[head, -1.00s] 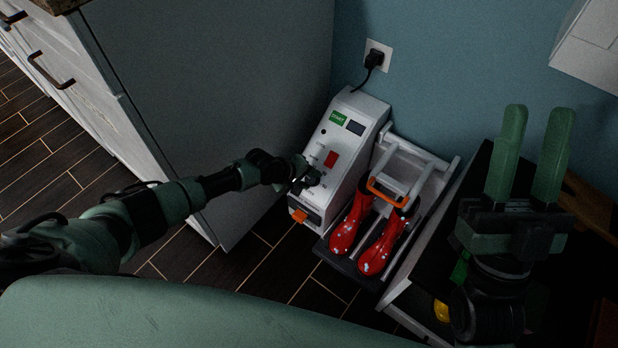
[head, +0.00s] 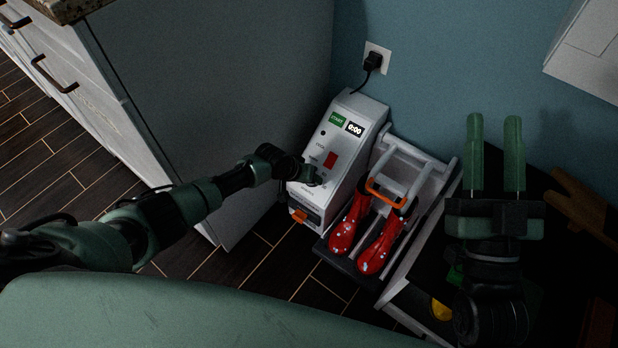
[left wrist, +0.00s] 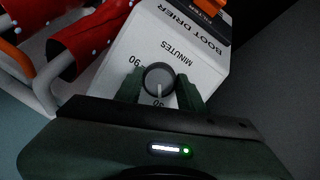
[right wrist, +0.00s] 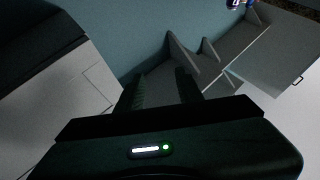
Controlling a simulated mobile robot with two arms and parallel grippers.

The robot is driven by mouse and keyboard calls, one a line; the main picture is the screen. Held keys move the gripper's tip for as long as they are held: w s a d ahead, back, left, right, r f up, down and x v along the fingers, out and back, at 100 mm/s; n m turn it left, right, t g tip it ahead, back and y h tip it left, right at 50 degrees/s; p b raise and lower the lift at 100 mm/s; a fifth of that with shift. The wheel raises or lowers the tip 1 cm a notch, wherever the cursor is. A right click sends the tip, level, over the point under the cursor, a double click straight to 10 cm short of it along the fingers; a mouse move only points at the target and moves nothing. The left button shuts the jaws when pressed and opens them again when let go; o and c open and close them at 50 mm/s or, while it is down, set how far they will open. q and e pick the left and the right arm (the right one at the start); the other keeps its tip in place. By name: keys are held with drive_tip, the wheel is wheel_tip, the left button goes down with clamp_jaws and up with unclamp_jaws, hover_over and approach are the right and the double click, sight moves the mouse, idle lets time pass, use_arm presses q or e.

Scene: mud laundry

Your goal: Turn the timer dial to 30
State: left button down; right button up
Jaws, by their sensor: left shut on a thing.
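The timer dial (left wrist: 158,78) is a round grey knob with a white pointer line on the boot drier's (head: 365,108) white sloped front panel. My left gripper (left wrist: 160,90) is shut on the dial, one green finger on each side. The pointer points down in the left wrist view, toward a partly hidden number that I cannot read surely. "MINUTES" is printed upside down there. In the head view my left gripper (head: 307,174) covers the dial. The drier's display (head: 354,128) is lit and seems to read 0:00. My right gripper (head: 494,135) is open and empty, off to the right.
A red switch (head: 330,159) and green START label (head: 337,119) are on the drier. A grey cabinet side (head: 230,90) rises on the left. A plug (head: 373,61) sits in the wall outlet.

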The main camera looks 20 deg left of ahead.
use_arm(q)
drive_tip(key=shift+m, duration=0.6)
use_arm(e)
drive_tip(key=shift+w+f+g, duration=0.3)
drive_tip(key=shift+f, duration=0.15)
use_arm(q)
drive_tip(key=c, duration=0.9)
unclamp_jaws()
drive_tip(key=shift+o, duration=0.2)
drive_tip(key=shift+s+r, duration=0.1)
drive_tip(key=shift+r, duration=0.1)
drive_tip(key=p+v, duration=0.3)
drive_tip(key=v, duration=0.1)
drive_tip(key=p+v, duration=0.1)
drive_tip(key=v, duration=0.2)
drive_tip(key=shift+s+r+p, duration=0.1)
drive_tip(key=shift+r+p, duration=0.05)
drive_tip(key=shift+p, duration=0.25)
use_arm(e)
drive_tip(key=s+d+f+g+h, duration=0.1)
drive_tip(key=f+g+h, duration=0.1)
drive_tip(key=f+g, duration=0.4)
drive_tip(key=s+d+f+g+h, duration=0.2)
drive_tip(key=f+g, duration=0.4)
drive_tip(key=f, duration=0.7)
drive_tip(key=shift+d+f+m, duration=0.3)
drive_tip(key=shift+f, duration=0.1)
